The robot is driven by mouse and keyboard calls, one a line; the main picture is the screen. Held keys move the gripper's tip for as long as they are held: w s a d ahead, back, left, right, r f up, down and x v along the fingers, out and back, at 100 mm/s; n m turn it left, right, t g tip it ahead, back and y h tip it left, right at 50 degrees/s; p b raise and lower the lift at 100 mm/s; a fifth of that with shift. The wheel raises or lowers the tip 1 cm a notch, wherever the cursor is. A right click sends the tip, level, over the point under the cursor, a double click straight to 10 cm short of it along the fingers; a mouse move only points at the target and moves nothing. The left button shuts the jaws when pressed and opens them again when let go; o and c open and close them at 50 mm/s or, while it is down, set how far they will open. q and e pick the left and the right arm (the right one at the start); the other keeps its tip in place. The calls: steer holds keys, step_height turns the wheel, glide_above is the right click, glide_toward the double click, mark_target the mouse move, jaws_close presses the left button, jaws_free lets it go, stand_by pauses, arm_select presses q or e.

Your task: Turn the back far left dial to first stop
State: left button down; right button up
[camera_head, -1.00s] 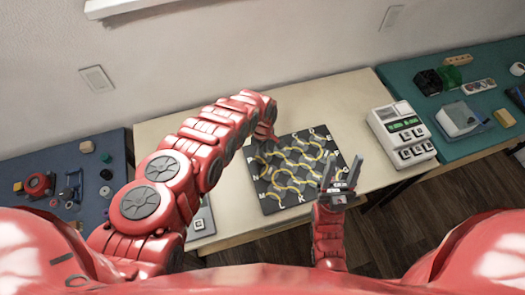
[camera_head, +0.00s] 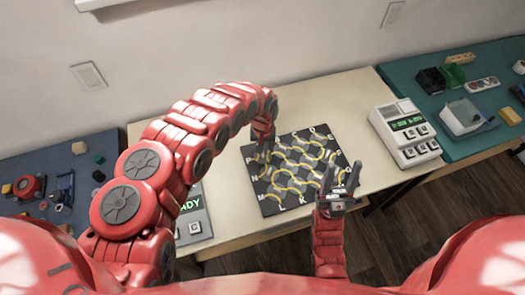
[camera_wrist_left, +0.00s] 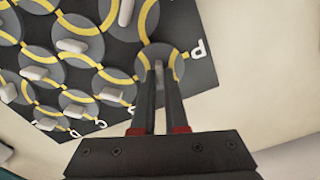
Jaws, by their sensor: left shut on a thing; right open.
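The black board (camera_head: 262,204) lies on the pale table, with several grey round dials crossed by yellow arcs and white letters along its edges. My left gripper (camera_head: 262,151) is over the board's far left corner. In the left wrist view its fingers (camera_wrist_left: 159,75) are shut on the light handle of the dial (camera_wrist_left: 172,57) beside the letter P. The fingers hide part of that handle, so its exact angle is hard to tell. My right gripper (camera_head: 338,183) is open and empty, above the board's right front edge.
A white device (camera_head: 404,135) with a green display stands right of the board. Another device (camera_head: 193,222), its display ending in "DY", is partly hidden by my left arm. Side tables with small parts stand left (camera_head: 40,160) and right (camera_head: 460,149).

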arm_select(q)
steer(key=m+b, duration=0.1)
steer(key=m, duration=0.3)
steer(key=shift+d+m, duration=0.1)
steer(key=shift+m, duration=0.2)
stand_by(0.5)
steer(key=c, duration=0.9)
jaws_free()
steer(key=shift+c, duration=0.2)
steer(key=shift+r, duration=0.1)
step_height(320, 180, up, 17)
steer(key=p, duration=0.3)
steer(key=shift+r, duration=0.1)
